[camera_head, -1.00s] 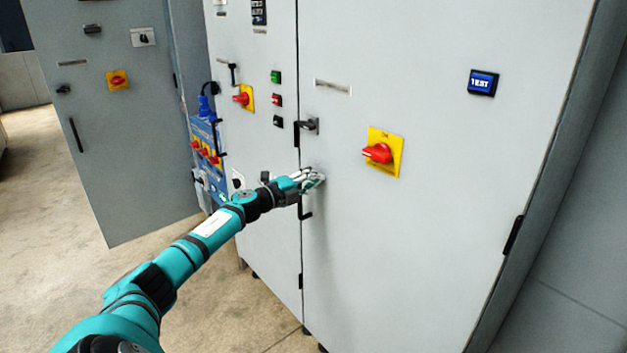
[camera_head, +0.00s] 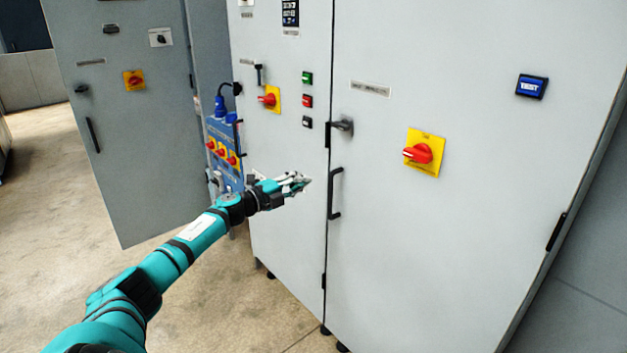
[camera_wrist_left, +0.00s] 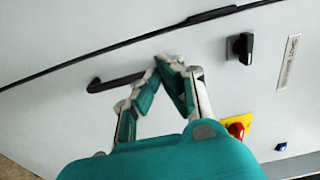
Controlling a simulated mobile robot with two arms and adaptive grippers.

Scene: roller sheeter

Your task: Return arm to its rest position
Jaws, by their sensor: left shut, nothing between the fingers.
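My left arm comes in from the lower left in the head view. Its left gripper (camera_head: 303,183) is in front of the grey-white cabinet (camera_head: 380,270), left of the black door handle (camera_head: 335,194). The gripper is shut and empty. In the left wrist view the fingertips (camera_wrist_left: 168,62) meet, and the handle (camera_wrist_left: 112,83) shows to their left. I cannot tell the exact gap between the gripper and the cabinet. My right gripper is in neither view.
The cabinet carries a red rotary switch on a yellow plate (camera_head: 424,153), a black latch (camera_head: 342,126) and a blue TEST button (camera_head: 531,87). A blue socket box (camera_head: 223,150) hangs behind my arm. An open grey door (camera_head: 140,190) stands at left. Bare floor (camera_head: 55,200) lies at left.

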